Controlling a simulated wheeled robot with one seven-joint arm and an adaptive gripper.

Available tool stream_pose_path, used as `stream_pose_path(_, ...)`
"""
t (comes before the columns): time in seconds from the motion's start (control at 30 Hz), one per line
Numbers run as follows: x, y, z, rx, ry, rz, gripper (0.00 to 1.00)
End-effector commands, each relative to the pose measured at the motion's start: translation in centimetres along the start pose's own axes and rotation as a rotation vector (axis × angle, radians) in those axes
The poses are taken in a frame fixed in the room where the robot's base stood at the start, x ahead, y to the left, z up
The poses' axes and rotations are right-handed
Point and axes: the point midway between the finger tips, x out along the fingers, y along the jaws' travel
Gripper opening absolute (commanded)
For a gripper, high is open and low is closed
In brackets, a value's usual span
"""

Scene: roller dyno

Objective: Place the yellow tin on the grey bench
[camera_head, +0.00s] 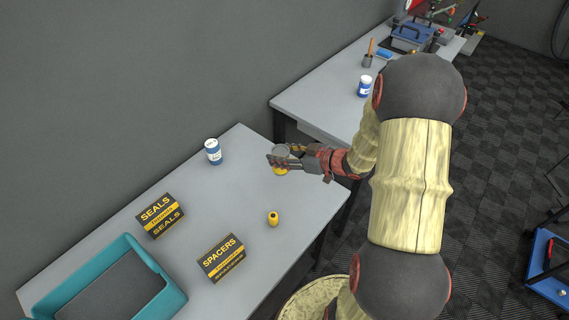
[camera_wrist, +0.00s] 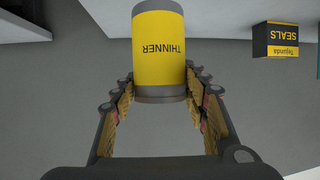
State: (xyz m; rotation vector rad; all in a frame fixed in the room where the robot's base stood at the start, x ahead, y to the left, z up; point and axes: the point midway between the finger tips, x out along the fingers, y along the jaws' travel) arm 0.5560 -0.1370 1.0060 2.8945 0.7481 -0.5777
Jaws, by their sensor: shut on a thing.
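The yellow tin (camera_wrist: 162,48), with a grey rim and an upside-down THINNER label, is between my gripper's fingertips (camera_wrist: 161,84) in the wrist view. In the head view the tin (camera_head: 281,169) is partly covered by my gripper (camera_head: 281,161), which is shut on it. Both are over the right part of the near grey bench (camera_head: 225,185). I cannot tell whether the tin's base touches the bench top.
A small yellow object (camera_head: 273,219), a blue-white jar (camera_head: 213,151), a SEALS box (camera_head: 160,216), a SPACERS box (camera_head: 221,258) and a teal tray (camera_head: 166,279) stand on the near bench. A second bench (camera_head: 322,96) stands beyond a gap.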

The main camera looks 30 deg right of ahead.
Motion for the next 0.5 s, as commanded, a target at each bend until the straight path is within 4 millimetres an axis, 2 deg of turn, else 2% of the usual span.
stream_pose_path(0.03, 0.5, 0.8, 0.9, 0.000, 0.001, 0.001, 0.11)
stream_pose_path(0.13, 0.9, 1.7, 1.9, -0.001, 0.002, 0.001, 0.11)
stream_pose_path(0.37, 1.4, 2.7, 2.8, -0.002, 0.002, 0.001, 0.11)
stream_pose_path(0.5, 2.1, 3.3, 4.4, -0.001, 0.001, 0.001, 0.11)
